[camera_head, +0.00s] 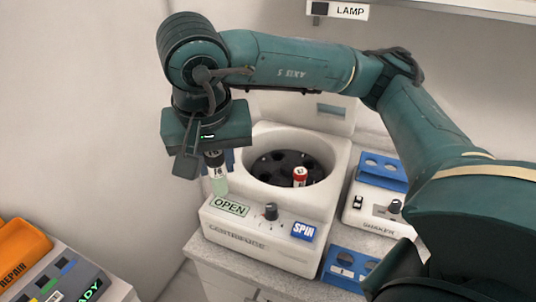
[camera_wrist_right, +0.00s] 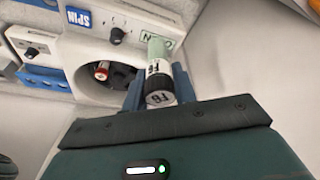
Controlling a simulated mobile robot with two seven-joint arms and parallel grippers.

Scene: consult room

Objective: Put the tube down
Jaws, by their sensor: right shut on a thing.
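My right gripper (camera_head: 216,160) is shut on a tube (camera_head: 218,182) with a pale green body and a dark, white-marked cap. The tube hangs cap up, left of the centrifuge bowl and above the OPEN label in the head view. In the right wrist view the tube (camera_wrist_right: 158,62) sits between the two blue fingers, its marked cap facing the camera. The white centrifuge (camera_head: 264,250) has its lid up and its dark rotor (camera_head: 270,168) exposed. A red-capped tube (camera_head: 300,177) stands in the rotor. My left gripper is out of view.
A white device with a blue rack on top (camera_head: 383,168) stands right of the centrifuge. Another blue rack (camera_head: 347,268) is at the counter's front. Lower left are an orange REPAIR bin (camera_head: 20,250) and a grey panel (camera_head: 62,280). A LAMP shelf (camera_head: 450,10) is above.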

